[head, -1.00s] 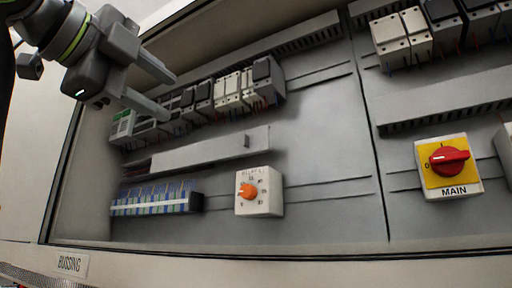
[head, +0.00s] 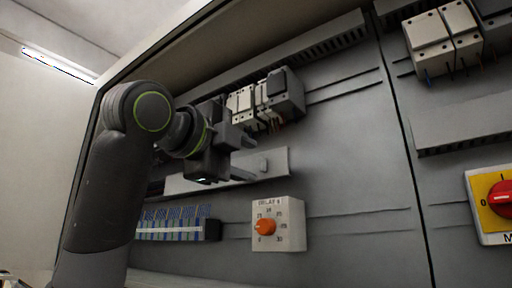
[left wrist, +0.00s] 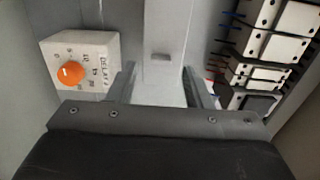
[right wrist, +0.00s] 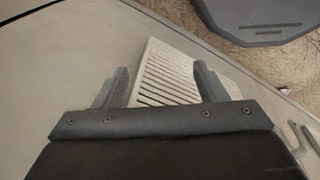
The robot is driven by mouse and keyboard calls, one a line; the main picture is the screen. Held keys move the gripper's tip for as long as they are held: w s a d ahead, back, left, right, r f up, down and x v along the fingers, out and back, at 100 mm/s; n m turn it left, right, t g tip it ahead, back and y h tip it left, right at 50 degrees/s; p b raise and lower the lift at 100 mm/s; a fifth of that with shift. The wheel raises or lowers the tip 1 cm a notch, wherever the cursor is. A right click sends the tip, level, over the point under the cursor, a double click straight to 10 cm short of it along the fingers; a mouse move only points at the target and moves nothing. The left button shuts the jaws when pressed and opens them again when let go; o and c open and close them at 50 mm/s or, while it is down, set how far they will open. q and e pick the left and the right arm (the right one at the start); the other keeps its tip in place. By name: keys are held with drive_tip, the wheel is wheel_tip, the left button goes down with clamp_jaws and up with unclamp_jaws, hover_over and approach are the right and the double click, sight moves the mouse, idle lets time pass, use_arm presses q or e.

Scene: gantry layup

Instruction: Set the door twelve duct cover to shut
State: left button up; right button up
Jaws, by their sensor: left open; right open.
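The duct cover (head: 277,161) is a long flat grey strip with a small raised tab, running across the cabinet's back panel. It also shows in the left wrist view (left wrist: 162,25), where its tab points out between my fingers. My left gripper (head: 250,160) is open, with one finger above and one below the cover near the tab; I cannot tell whether they touch it. My left arm hides the cover's left part and the duct's left end. My right gripper (right wrist: 163,80) is open and empty, away from the cabinet. No door twelve label is readable.
A white delay box with an orange knob (head: 265,227) sits just below the cover. Breakers (head: 285,95) with wires stand above it. Blue-grey terminals (head: 170,230) are lower left. A yellow plate with a red switch (head: 490,200) is at right. A slatted vent (right wrist: 165,75) lies beyond my right fingers.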

sight(260, 164)
use_arm(q)
drive_tip(key=shift+p+x, duration=0.7)
drive_tip(key=shift+x, duration=1)
drive_tip(key=shift+c, duration=0.4)
drive_tip(key=shift+s, duration=0.1)
clamp_jaws()
